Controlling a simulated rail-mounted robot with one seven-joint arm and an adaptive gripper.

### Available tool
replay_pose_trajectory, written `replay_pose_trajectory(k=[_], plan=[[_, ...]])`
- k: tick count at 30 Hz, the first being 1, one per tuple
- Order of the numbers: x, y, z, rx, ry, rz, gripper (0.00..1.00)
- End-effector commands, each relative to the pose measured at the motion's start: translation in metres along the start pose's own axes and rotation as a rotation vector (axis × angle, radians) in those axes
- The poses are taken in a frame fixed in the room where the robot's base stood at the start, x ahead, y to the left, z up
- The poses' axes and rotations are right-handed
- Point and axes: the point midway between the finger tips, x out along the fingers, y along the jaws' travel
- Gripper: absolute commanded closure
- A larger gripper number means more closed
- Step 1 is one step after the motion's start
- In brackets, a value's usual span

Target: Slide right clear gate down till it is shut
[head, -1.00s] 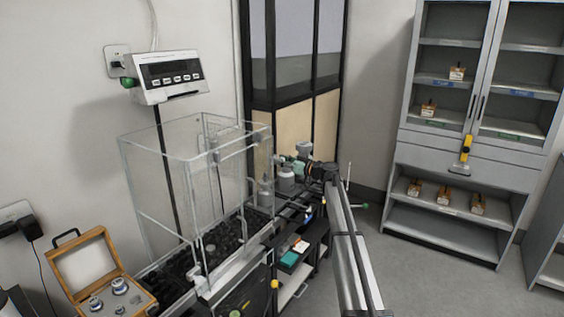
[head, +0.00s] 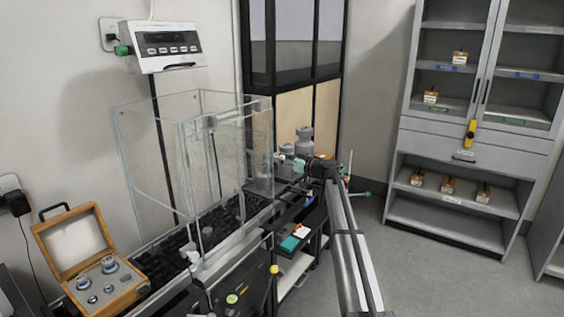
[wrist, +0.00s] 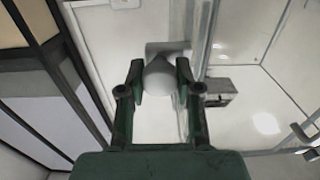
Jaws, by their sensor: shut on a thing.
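The clear weighing case (head: 150,108) stands on the dark bench at the left of the head view. Its right clear gate (head: 260,140) is on the side towards my arm; its lower edge is hard to make out through the glass. My gripper (head: 280,158) is at the outer side of this gate. In the wrist view my green gripper (wrist: 158,80) is shut on a pale round knob (wrist: 160,84), with one finger on each side. The knob sits on a small plate, beside an upright clear edge. The fingertips in the head view are small and partly unclear.
A balance display (head: 160,45) hangs on the wall above the case. An open wooden weight box (head: 135,285) stands at the front left. Grey bottles (head: 304,140) stand just behind my gripper. A grey cabinet (head: 410,145) is at the right, with clear floor before it.

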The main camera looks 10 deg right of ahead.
Motion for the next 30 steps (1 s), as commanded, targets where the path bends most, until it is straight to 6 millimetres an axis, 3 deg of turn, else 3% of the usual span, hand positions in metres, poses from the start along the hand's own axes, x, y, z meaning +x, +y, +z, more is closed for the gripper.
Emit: replay_pose_trajectory(k=[1,18,24,30], plan=[[0.000,-0.001,0.022,0.000,-0.002,-0.001,1.00],[0.000,-0.001,0.131,-0.001,-0.002,-0.002,1.00],[0.000,-0.001,0.152,-0.001,-0.002,-0.002,1.00],[0.000,-0.001,0.157,-0.001,-0.002,-0.002,1.00]])
